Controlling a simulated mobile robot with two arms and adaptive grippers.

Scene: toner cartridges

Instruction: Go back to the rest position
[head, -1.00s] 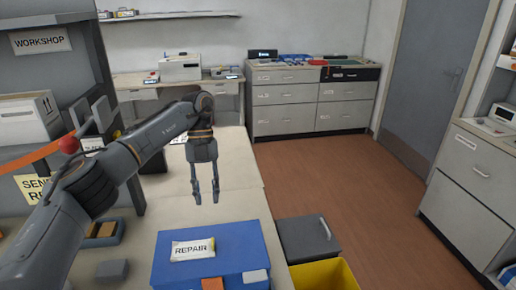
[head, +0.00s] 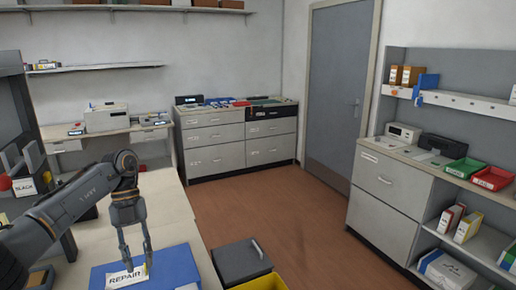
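My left gripper (head: 139,272) hangs fingers down from the arm that comes in from the left. Its two fingers are apart and nothing shows between them. In the picture the fingertips overlap the blue box (head: 178,268) with the white REPAIR label (head: 125,278); I cannot tell how high above it they are. My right gripper is not in the head view.
A grey bin (head: 241,262) and a yellow bin (head: 262,283) stand right of the worktable (head: 168,205). Drawer cabinets (head: 240,140) stand at the back. Shelves with red (head: 491,178) and green (head: 464,168) trays are on the right. The brown floor (head: 270,225) between is clear.

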